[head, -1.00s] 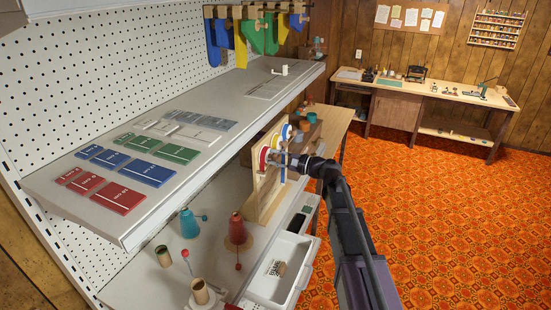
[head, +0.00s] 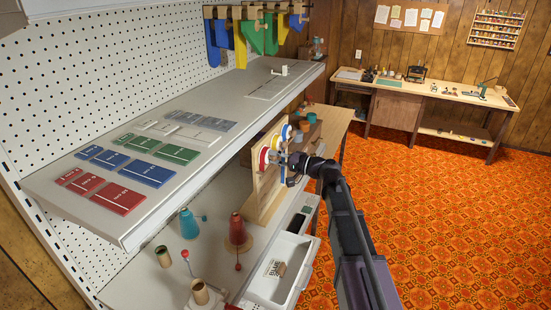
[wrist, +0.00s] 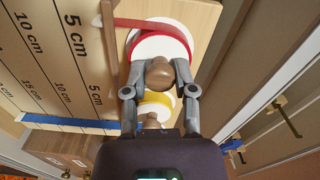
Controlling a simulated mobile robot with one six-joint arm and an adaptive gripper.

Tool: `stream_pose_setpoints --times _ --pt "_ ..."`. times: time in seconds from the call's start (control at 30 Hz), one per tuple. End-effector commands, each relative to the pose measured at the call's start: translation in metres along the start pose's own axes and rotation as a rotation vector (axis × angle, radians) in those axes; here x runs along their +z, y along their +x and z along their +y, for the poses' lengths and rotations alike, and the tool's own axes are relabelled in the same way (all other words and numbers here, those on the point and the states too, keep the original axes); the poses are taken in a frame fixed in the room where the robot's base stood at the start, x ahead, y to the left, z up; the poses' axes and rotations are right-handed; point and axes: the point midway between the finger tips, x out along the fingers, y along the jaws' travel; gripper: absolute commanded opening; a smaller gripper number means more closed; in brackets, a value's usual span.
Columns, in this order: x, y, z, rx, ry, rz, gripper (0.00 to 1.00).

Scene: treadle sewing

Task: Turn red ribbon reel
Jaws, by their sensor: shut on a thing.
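The red ribbon reel (wrist: 163,30) is a white disc with a red rim, mounted on a wooden board. Its red ribbon (wrist: 140,24) runs off to the left in the wrist view. A round wooden knob (wrist: 160,74) stands out from its face. My gripper (wrist: 161,82) is shut on this knob, one finger on each side. In the head view the red reel (head: 264,158) is the nearest of several reels, with my gripper (head: 283,160) at its right side. The fingers partly hide the reel's lower face.
A yellow reel (wrist: 158,99) with its own knob (wrist: 151,120) lies close below my fingers. A blue ribbon (wrist: 68,122) and a board marked in centimetres (wrist: 50,60) are at the left. A grey shelf (head: 220,120) and a white bin (head: 278,275) flank the reel stand (head: 263,200).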

Motion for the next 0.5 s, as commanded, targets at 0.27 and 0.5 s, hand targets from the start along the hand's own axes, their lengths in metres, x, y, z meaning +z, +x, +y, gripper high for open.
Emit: stream_pose_setpoints --times 0.27,0.5 --pt "0.0005 0.0006 0.0000 0.000 -0.020 -0.001 0.00" --pt "0.0006 0.0007 0.0000 0.000 -0.019 -0.002 0.47"
